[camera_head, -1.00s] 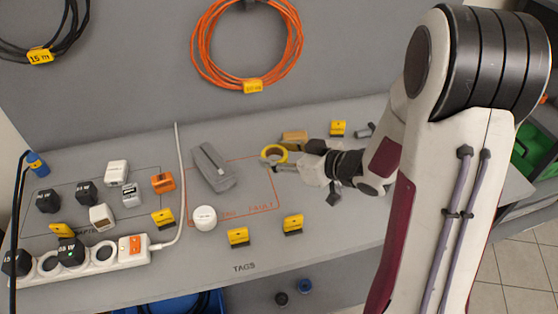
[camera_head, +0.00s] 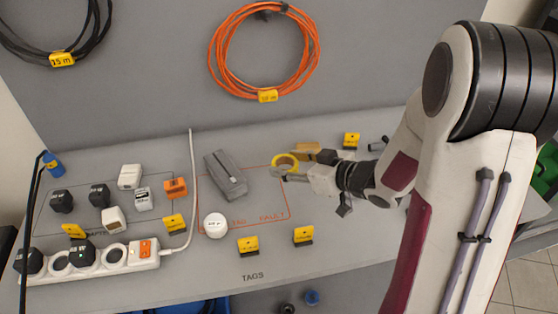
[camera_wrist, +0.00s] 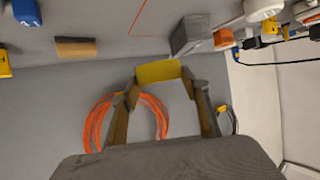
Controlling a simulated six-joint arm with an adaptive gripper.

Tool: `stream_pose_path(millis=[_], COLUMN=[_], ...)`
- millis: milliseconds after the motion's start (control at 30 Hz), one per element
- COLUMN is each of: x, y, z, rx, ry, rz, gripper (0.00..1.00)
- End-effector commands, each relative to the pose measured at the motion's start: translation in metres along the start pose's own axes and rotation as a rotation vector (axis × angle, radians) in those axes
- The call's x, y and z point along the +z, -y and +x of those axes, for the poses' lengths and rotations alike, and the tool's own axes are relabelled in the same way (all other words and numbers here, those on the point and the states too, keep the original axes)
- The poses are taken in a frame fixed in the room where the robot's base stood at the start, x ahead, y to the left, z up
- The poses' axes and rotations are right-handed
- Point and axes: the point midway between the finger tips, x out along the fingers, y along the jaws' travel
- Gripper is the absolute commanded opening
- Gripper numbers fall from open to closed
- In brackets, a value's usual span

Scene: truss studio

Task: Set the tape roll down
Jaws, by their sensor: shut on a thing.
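The yellow tape roll (camera_head: 286,162) is at the tips of my gripper (camera_head: 282,172) in the head view, near the top right corner of the orange outline. In the wrist view the tape roll (camera_wrist: 158,72) shows as a yellow band between the two fingertips (camera_wrist: 160,85). My gripper is shut on it. The gripper comes in from the right, lying nearly level above the bench. I cannot tell whether the roll touches the bench top.
A grey case (camera_head: 226,175) lies to the left, across the outline's edge. A tan block (camera_head: 306,149) sits just behind the gripper. A white puck (camera_head: 215,225) and yellow tags (camera_head: 248,246) stand in front. The outline's middle (camera_head: 262,195) is bare.

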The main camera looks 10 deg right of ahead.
Motion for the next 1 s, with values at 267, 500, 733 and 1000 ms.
stream_pose_path(millis=[267,500,733,1000], x=[-0.01,-0.032,-0.053,-0.061], y=[0.007,-0.013,-0.042,-0.064], z=[0.037,0.081,0.108,0.111], rx=[-0.044,-0.021,0.033,0.085], ry=[-0.002,-0.005,-0.01,-0.003], rz=[-0.033,-0.04,-0.016,0.031], gripper=[0.24,0.24,0.24,0.24])
